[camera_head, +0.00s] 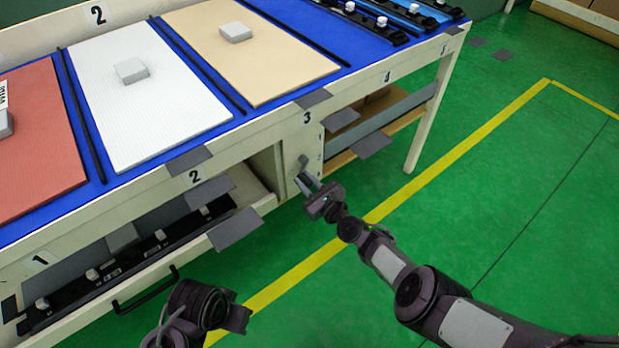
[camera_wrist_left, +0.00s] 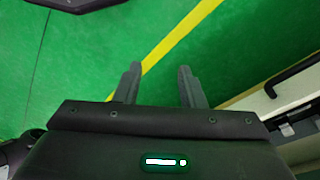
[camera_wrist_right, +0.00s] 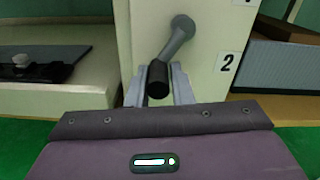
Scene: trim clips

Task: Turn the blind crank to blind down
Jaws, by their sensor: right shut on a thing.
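The blind crank (camera_wrist_right: 177,40) is on a cream post of the workbench. In the right wrist view its grey arm slants down and left from the hub to a black handle (camera_wrist_right: 157,80). In the head view the crank (camera_head: 303,162) is small and partly behind my right gripper (camera_head: 309,183). My right gripper, also in the right wrist view (camera_wrist_right: 158,88), is shut on the black handle, one finger on each side. My left gripper (camera_wrist_left: 158,88) is open and empty over the green floor. I cannot make out a blind in any view.
The workbench (camera_head: 250,130) carries a red, a white (camera_head: 145,95) and a beige panel (camera_head: 245,50) on blue. An open drawer with a black handle (camera_head: 145,290) is at lower left. Grey flaps (camera_head: 235,230) stick out from the bench front. Green floor at right is clear.

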